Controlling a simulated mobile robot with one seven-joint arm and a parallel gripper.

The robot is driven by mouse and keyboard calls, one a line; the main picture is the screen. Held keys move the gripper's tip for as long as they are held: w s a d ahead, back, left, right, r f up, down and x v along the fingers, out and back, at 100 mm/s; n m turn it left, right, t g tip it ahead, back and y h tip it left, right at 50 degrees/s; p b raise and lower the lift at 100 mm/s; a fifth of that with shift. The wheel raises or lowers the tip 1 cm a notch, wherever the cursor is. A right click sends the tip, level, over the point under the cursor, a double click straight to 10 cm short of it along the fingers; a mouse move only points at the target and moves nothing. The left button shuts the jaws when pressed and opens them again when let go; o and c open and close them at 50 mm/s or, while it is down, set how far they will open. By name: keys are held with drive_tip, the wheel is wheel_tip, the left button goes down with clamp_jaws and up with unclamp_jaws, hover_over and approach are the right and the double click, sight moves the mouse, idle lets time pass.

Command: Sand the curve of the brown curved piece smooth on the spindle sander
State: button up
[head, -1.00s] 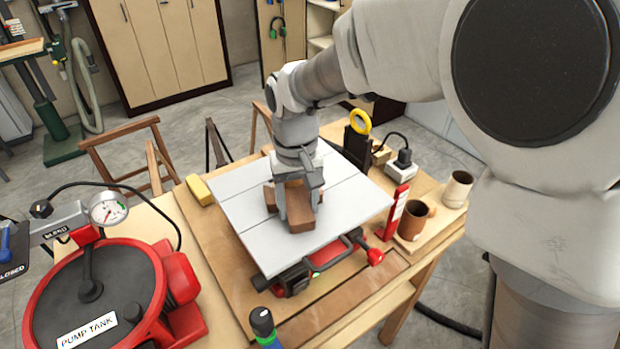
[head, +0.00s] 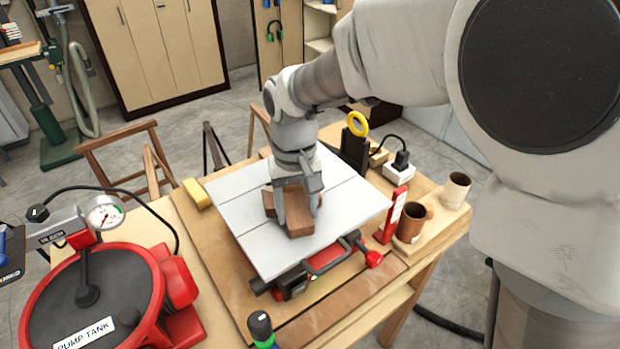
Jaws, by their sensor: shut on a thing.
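My gripper (head: 296,205) points down over the sander table and is shut on the brown curved piece (head: 299,228). The piece is at the middle of the light grey top of the spindle sander (head: 245,205), and its front end shows below the fingers. The arm and fingers hide part of it. I cannot see the spindle, and I cannot tell whether the piece touches it. The red and black sander body (head: 325,259) shows under the front edge of the top.
A red pump tank (head: 95,295) with a gauge stands at the front left. A yellow block (head: 197,193) lies left of the sander. A dark bottle (head: 261,328) is in front.

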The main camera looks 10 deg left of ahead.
drive_tip(key=shift+s+a, duration=0.1)
drive_tip(key=shift+s, duration=0.1)
drive_tip(key=shift+s+a, duration=0.3)
drive_tip(key=shift+s, duration=0.15)
drive_tip(key=shift+w+a, duration=0.2)
drive_tip(key=shift+a, duration=0.1)
idle(2.0)
drive_tip(key=shift+s+d, duration=0.15)
drive_tip(key=shift+d, duration=0.1)
idle(0.4)
drive_tip(key=shift+s+d+r, duration=0.2)
drive_tip(key=shift+s+d, duration=0.2)
drive_tip(key=shift+s, duration=0.35)
drive_tip(key=shift+s+d+r, duration=0.2)
drive_tip(key=shift+s+d, duration=0.25)
drive_tip(key=shift+s, duration=0.25)
drive_tip(key=shift+s+d+r, duration=0.2)
drive_tip(key=shift+s+d, duration=0.2)
drive_tip(key=shift+s, duration=0.35)
